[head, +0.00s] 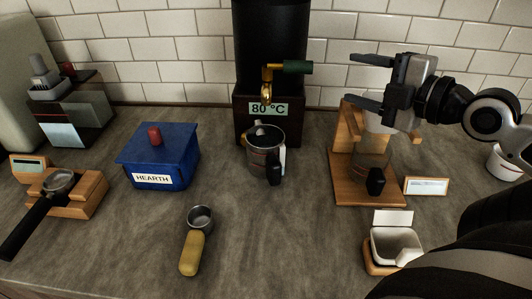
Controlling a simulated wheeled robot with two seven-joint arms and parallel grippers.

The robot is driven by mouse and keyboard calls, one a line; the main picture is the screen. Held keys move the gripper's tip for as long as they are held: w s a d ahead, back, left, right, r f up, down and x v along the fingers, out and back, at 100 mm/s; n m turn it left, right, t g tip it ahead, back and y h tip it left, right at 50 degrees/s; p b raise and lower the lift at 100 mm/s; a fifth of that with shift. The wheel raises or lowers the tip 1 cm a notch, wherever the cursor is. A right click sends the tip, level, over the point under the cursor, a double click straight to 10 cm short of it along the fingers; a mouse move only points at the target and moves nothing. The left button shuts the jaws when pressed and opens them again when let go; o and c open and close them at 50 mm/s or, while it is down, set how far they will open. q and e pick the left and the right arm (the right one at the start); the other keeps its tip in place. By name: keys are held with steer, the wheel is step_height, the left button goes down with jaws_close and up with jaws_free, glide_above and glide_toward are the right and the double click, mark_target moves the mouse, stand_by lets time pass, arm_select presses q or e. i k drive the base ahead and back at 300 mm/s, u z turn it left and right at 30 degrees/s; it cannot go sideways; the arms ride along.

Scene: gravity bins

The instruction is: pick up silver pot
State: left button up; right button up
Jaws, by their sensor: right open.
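The silver pot (262,154) stands upright on the counter in the middle of the head view, just in front of the black dispenser and below its brass tap. Its black handle points toward the front. My right gripper (352,79) is up at the right, above the wooden stand and clear of the pot. Its two dark fingers are spread apart and point left, with nothing between them. My left gripper is not in view.
The dispenser (270,45) has a tap with a green handle. A wooden stand (365,190) holds a glass vessel to the right. A blue lidded box (160,155) is left of the pot. A scoop (192,250) with a yellow handle lies in front. A white dish (395,243) sits front right.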

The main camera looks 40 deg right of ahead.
mark_target(266, 149)
steer(key=k, duration=1.5)
